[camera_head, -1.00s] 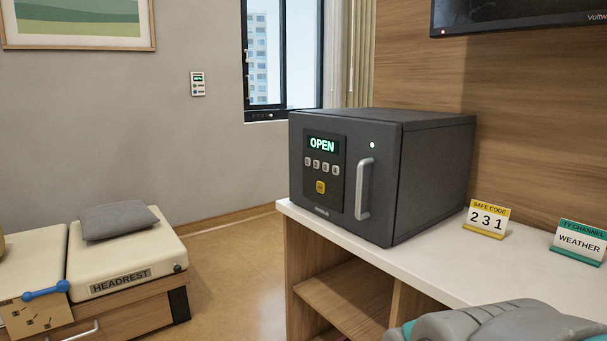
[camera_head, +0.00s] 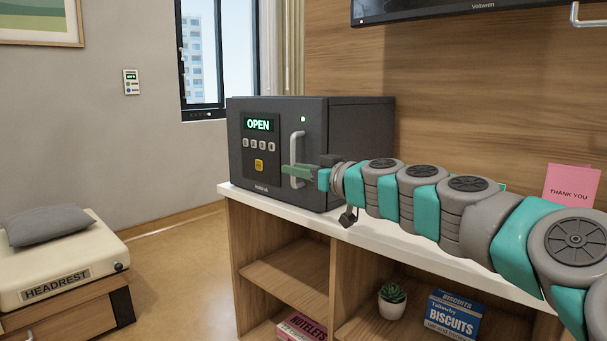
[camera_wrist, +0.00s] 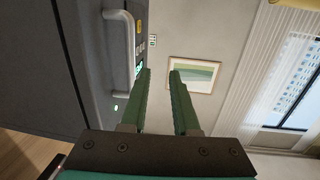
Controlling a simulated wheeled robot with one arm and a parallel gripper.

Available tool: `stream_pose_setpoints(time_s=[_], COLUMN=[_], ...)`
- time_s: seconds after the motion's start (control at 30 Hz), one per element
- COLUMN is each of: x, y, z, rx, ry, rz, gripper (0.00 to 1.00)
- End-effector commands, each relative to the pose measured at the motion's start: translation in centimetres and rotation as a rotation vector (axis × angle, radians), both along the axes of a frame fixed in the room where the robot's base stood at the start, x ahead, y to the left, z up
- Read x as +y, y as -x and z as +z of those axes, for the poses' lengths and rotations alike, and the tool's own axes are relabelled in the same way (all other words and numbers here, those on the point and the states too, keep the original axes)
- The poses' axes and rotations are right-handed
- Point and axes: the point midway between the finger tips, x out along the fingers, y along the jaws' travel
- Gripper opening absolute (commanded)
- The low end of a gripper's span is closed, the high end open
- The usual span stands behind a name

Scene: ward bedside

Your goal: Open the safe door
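The dark grey safe (camera_head: 362,135) stands on the white shelf top, its door (camera_head: 274,180) closed. Its display (camera_head: 258,125) reads OPEN and a green light is lit. A vertical silver handle (camera_head: 297,145) is on the door's right side. My gripper (camera_head: 288,171) is in front of the handle's lower part and hides some of it. In the wrist view my gripper (camera_wrist: 160,72) is open, with an empty gap between its two green fingers. The handle (camera_wrist: 120,40) shows to the left of both fingers there, not between them. I cannot tell whether a finger touches it.
My arm stretches over the white shelf top (camera_head: 225,188) from the right. Below are a small plant (camera_head: 392,300) and a biscuits box (camera_head: 452,316). A pink card (camera_head: 572,186) stands at right. The headrest bed (camera_head: 60,270) is at left, with open floor between.

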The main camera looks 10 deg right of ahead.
Motion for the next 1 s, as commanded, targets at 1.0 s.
stream_pose_setpoints(time_s=[1.0], x=[-0.3], y=[-9.0], z=[0.1], rx=[-0.043], ry=[-0.009], rz=[-0.078], gripper=[0.29])
